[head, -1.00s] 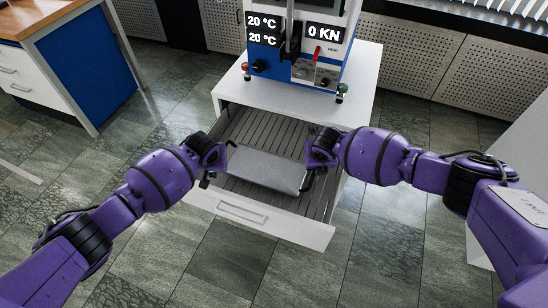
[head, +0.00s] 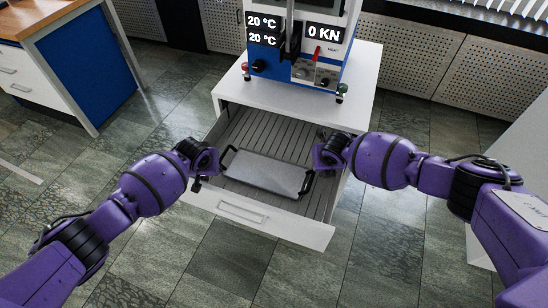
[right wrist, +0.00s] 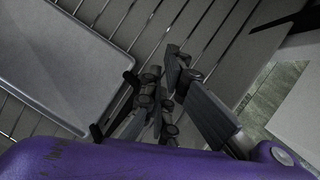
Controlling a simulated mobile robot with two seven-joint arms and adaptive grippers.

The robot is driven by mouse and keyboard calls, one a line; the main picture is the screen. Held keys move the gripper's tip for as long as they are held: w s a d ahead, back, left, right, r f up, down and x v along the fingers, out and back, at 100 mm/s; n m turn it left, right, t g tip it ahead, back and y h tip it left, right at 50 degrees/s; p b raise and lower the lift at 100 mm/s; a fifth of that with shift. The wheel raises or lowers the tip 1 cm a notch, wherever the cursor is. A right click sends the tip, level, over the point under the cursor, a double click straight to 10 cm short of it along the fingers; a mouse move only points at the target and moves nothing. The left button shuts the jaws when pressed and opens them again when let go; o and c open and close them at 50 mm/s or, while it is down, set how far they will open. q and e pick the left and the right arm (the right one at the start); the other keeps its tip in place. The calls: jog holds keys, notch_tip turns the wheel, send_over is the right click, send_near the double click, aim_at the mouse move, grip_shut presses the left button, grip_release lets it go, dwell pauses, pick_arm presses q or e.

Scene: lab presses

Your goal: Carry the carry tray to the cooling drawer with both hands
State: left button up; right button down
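The carry tray (head: 268,173) is a flat grey metal tray with a black handle at each end. It lies on the slatted floor of the open cooling drawer (head: 240,208). My left gripper (head: 208,176) is just left of the tray's left handle (head: 228,160), apart from it; its fingers are too small to judge. My right gripper (head: 322,168) is beyond the tray's right handle (head: 307,186). In the right wrist view the fingers of my right gripper (right wrist: 168,92) are apart with nothing between them, and the tray (right wrist: 55,65) is to their left.
The drawer is pulled out of a white cabinet (head: 290,112) that carries a blue press (head: 290,72) with displays. A blue and white bench (head: 75,75) stands at the far left. A white surface (head: 520,145) is at the right. Tiled floor in front is clear.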

pick_arm(q)
jog(key=shift+a, duration=0.15)
pick_arm(e)
jog(key=c, duration=1.9)
grip_release()
jog(key=shift+d, duration=0.15)
jog(key=shift+o, duration=0.2)
jog(key=shift+r, duration=0.1)
pick_arm(q)
jog(key=v, duration=1.2)
pick_arm(e)
jog(key=v, duration=1.1)
jog(key=shift+s+r, duration=0.2)
jog(key=shift+r, duration=0.15)
